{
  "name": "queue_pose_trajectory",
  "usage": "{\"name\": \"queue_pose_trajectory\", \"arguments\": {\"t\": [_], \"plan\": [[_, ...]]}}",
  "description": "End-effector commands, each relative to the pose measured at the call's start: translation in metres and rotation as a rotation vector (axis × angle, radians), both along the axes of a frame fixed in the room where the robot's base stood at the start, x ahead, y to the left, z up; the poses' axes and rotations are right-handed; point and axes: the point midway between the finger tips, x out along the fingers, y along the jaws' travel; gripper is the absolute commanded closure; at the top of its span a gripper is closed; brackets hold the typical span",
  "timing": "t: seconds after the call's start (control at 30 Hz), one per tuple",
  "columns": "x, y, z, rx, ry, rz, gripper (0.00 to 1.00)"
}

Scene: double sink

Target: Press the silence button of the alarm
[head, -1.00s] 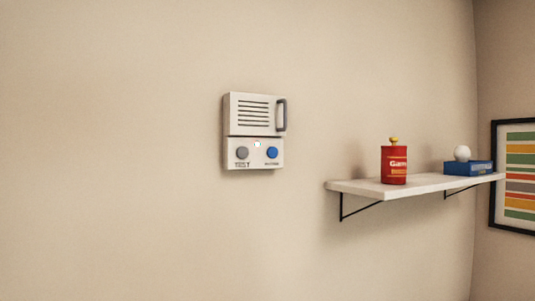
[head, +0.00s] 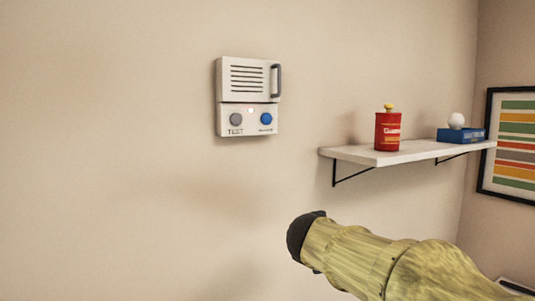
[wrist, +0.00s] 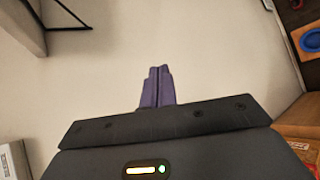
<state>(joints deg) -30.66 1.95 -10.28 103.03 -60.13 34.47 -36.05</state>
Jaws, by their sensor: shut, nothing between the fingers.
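The alarm (head: 247,82) is a pale box on the wall, with a slotted upper part and a dark handle on its right side. Below are a grey button (head: 236,120) labelled TEST and a blue button (head: 266,118) whose label is too small to read. A small light (head: 250,110) glows between them. My gripper (wrist: 155,72) shows purple fingers closed together and empty in the wrist view, in front of a pale surface. In the head view my arm is below and right of the alarm, well apart from it; the fingers cannot be made out there.
A white shelf (head: 345,153) on black brackets juts from the wall right of the alarm. It bears a red can (head: 388,132) and a blue box (head: 458,136) with a white ball (head: 456,121) on top. A striped picture (head: 517,145) hangs at right. The wall below the alarm is bare.

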Motion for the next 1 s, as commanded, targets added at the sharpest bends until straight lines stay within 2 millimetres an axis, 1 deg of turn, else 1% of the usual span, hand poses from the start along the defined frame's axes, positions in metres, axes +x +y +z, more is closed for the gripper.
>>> {"name": "queue_pose_trajectory", "arguments": {"t": [0.03,0.07,0.1,0.17,0.2,0.27,0.3,0.4,0.5,0.57,0.63,1.0], "plan": [[0.006,0.011,0.03,-0.073,-0.053,0.043,1.0],[0.008,0.016,0.046,-0.121,-0.083,0.066,1.0],[0.011,0.022,0.068,-0.182,-0.123,0.09,1.0],[0.013,0.031,0.1,-0.273,-0.184,0.12,1.0],[0.013,0.037,0.122,-0.333,-0.225,0.136,1.0],[0.011,0.046,0.155,-0.419,-0.286,0.153,1.0],[0.009,0.051,0.176,-0.475,-0.326,0.159,1.0],[0.002,0.062,0.22,-0.592,-0.409,0.163,1.0],[-0.005,0.068,0.249,-0.67,-0.463,0.156,1.0],[-0.008,0.069,0.258,-0.695,-0.48,0.152,1.0],[-0.009,0.07,0.263,-0.709,-0.489,0.15,1.0],[-0.007,0.071,0.262,-0.708,-0.487,0.151,1.0]]}}
